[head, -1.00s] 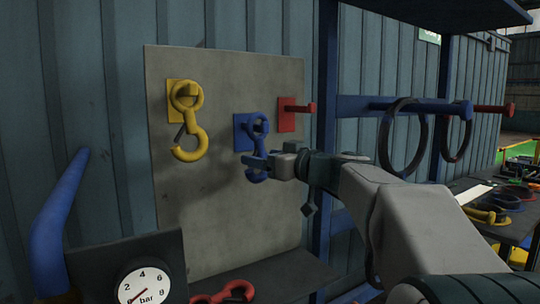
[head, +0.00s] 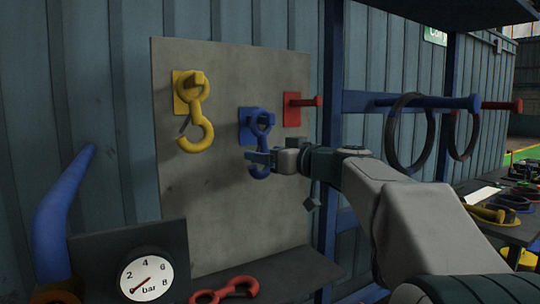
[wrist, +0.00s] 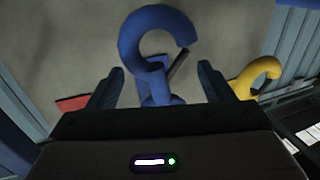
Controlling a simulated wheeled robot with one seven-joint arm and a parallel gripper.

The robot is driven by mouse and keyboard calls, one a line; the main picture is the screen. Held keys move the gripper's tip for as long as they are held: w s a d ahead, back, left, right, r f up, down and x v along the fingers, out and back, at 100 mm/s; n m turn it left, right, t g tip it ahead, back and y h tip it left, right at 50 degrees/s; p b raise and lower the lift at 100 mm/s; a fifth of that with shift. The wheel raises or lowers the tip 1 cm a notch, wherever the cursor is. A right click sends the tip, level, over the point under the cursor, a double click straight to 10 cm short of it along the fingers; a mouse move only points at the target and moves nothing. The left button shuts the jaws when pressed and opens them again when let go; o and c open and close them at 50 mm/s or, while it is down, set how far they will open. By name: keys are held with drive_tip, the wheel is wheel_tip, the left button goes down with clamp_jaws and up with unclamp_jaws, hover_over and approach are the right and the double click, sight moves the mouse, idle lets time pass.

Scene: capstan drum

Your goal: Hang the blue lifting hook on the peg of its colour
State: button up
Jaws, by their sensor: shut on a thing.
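The blue lifting hook (head: 259,172) hangs upright at the blue plate (head: 246,127) on the grey board, its eye uppermost. Its eye (head: 264,118) overlaps the blue peg in the head view; I cannot tell surely whether it is around the peg. My gripper (head: 262,158) is shut on the hook below the eye, reaching in from the right. In the wrist view, the hook's open curve (wrist: 150,22) shows beyond my gripper (wrist: 158,85), with part of the blue plate behind. The contact between fingers and hook is not clear there.
A yellow hook (head: 194,130) hangs on a yellow peg to the left. A red peg (head: 308,101) to the right is empty. A red hook (head: 225,291) lies on the shelf below. A blue rail (head: 420,101) with black rings and a pressure gauge (head: 147,277) stand nearby.

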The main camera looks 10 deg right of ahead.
drive_tip(key=o, duration=1.5)
drive_tip(key=shift+o, duration=0.2)
drive_tip(key=shift+d+f, duration=0.1)
